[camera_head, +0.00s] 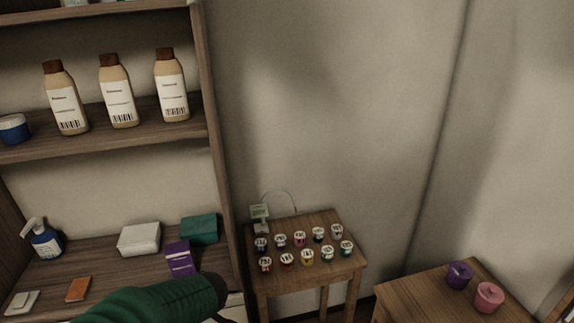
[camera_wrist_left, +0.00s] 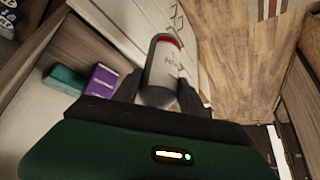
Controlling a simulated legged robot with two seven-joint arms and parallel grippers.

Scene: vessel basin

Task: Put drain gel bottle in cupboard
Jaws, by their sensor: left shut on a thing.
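My left gripper (camera_wrist_left: 160,94) is shut on a pale grey bottle with a red band near its far end (camera_wrist_left: 164,68), in the left wrist view. The bottle's label is too small to read, so I cannot confirm that it is the drain gel. In the head view my green left arm comes in at the bottom, and the bottle is not visible there. White panels with dark handles, perhaps the cupboard doors (camera_wrist_left: 144,22), show beyond the bottle in the wrist view and look shut. My right gripper is out of view.
A wooden shelf unit (camera_head: 212,150) stands left, holding several tan bottles, a blue pump bottle (camera_head: 46,240), a purple box (camera_head: 180,259) and a teal box (camera_head: 199,230). A small table (camera_head: 311,277) with several small jars stands right of it. Another table (camera_head: 420,300) is farther right.

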